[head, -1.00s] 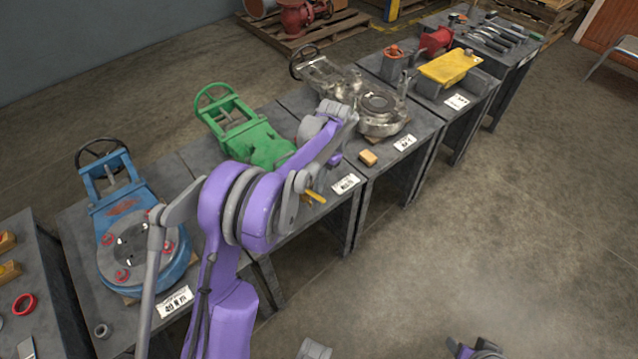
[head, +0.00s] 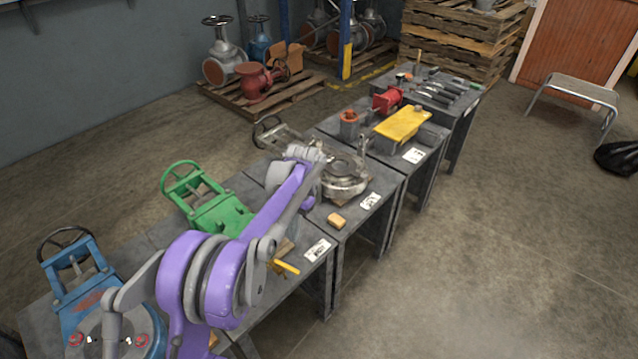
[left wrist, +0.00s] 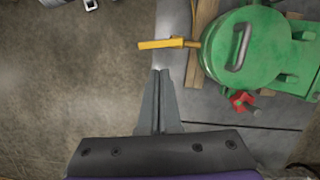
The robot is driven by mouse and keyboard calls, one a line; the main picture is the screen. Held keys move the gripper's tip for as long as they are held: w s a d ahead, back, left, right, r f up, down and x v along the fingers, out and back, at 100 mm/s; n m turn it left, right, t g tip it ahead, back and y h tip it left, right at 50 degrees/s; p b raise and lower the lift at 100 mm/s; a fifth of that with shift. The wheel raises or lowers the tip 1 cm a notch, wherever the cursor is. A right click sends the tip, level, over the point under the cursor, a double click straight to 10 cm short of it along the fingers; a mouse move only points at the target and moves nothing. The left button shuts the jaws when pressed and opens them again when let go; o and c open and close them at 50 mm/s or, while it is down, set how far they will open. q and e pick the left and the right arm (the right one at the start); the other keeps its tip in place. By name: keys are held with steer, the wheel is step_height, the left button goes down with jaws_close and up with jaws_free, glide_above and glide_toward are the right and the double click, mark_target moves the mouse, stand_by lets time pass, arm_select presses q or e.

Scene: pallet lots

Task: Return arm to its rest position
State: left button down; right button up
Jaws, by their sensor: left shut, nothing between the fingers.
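My left arm (head: 262,225) rises from the lower left of the head view and reaches across the bench in front of the green valve (head: 220,213). I cannot make out its fingertips in the head view. In the left wrist view my left gripper (left wrist: 160,73) is shut and empty, beside the bench's front edge. A yellow handle (left wrist: 165,43) lies just beyond the fingertips and apart from them in that picture. The green valve shows at right in the left wrist view (left wrist: 250,50). My right gripper is not in view.
A blue valve (head: 75,285) stands on the bench at lower left. A silver valve (head: 345,180) and a yellow block (head: 403,124) are on benches farther along. Pallets with valves stand behind. Open floor lies at right, with a stool (head: 570,90).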

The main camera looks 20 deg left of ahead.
arm_select(q)
steer(key=s+d+r+t+p, duration=0.3)
steer(key=s+d+r+t, duration=0.15)
steer(key=s+r, duration=0.6)
steer(key=s+d+n+t+p, duration=0.2)
steer(key=s+d+t, duration=0.1)
steer(key=s, duration=1.1)
steer(key=shift+d+f+t+h, duration=0.35)
steer(key=shift+d+f, duration=0.1)
steer(key=shift+d, duration=0.2)
